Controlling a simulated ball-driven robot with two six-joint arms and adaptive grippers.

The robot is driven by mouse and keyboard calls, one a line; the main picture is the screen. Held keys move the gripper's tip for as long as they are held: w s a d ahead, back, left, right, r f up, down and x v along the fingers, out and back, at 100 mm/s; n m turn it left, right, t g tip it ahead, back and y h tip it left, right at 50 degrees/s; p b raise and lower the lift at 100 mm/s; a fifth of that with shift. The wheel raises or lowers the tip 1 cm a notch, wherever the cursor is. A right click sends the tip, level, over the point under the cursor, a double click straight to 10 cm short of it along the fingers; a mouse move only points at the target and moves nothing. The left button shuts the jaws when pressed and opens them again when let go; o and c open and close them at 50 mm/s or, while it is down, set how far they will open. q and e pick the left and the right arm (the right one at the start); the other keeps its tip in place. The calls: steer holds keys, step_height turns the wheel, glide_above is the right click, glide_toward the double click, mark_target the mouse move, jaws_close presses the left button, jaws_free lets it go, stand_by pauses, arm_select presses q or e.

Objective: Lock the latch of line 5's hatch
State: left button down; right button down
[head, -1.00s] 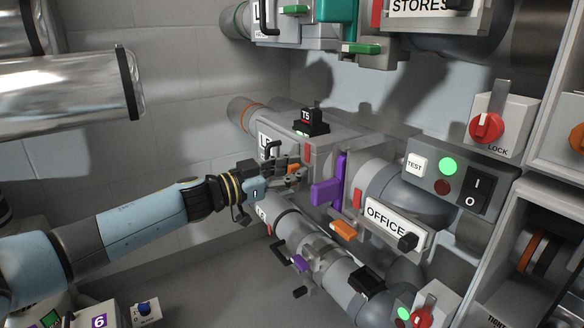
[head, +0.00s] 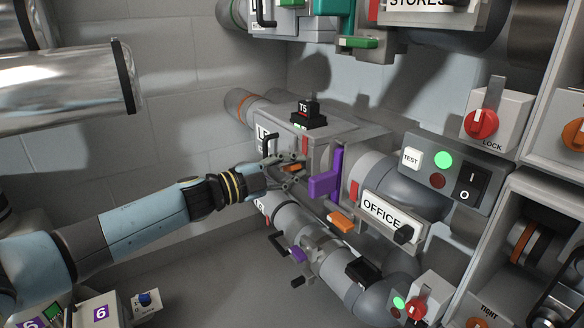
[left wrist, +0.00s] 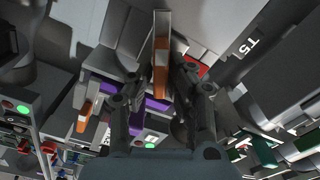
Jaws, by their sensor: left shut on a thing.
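Line 5's hatch housing (head: 340,132) is a grey box with a black T5 block (head: 308,112) on top. An orange latch handle (head: 291,167) is on its near side, largely covered by my fingers. My left gripper (head: 297,170) reaches it from the left and is shut on the handle, with one finger above and one below. In the left wrist view the orange-edged handle (left wrist: 161,60) stands upright between the fingers. A red piece (head: 305,145) sits just above the gripper. A purple lever (head: 326,178) is close to its right. My right gripper is not in view.
A lower pipe line with an orange tab (head: 341,222) and a small purple handle (head: 298,254) runs below the gripper. The OFFICE sign (head: 383,214) and the switch panel (head: 445,172) are at right. A green-handled line (head: 358,42) is above.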

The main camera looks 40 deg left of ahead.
arm_select(q)
steer(key=m, duration=0.1)
steer(key=m+b, duration=0.1)
steer(key=m, duration=0.1)
steer(key=shift+s+f, duration=0.1)
steer(key=shift+f, duration=0.25)
steer(key=shift+f+m, duration=0.1)
steer(key=shift+m, duration=1)
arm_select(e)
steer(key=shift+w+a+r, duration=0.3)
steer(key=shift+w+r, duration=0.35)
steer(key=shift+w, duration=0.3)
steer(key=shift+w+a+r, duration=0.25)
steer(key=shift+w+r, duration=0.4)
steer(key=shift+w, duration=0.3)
arm_select(q)
steer(key=c, duration=1.3)
jaws_free()
steer(key=shift+c, duration=0.2)
steer(key=v, duration=1.2)
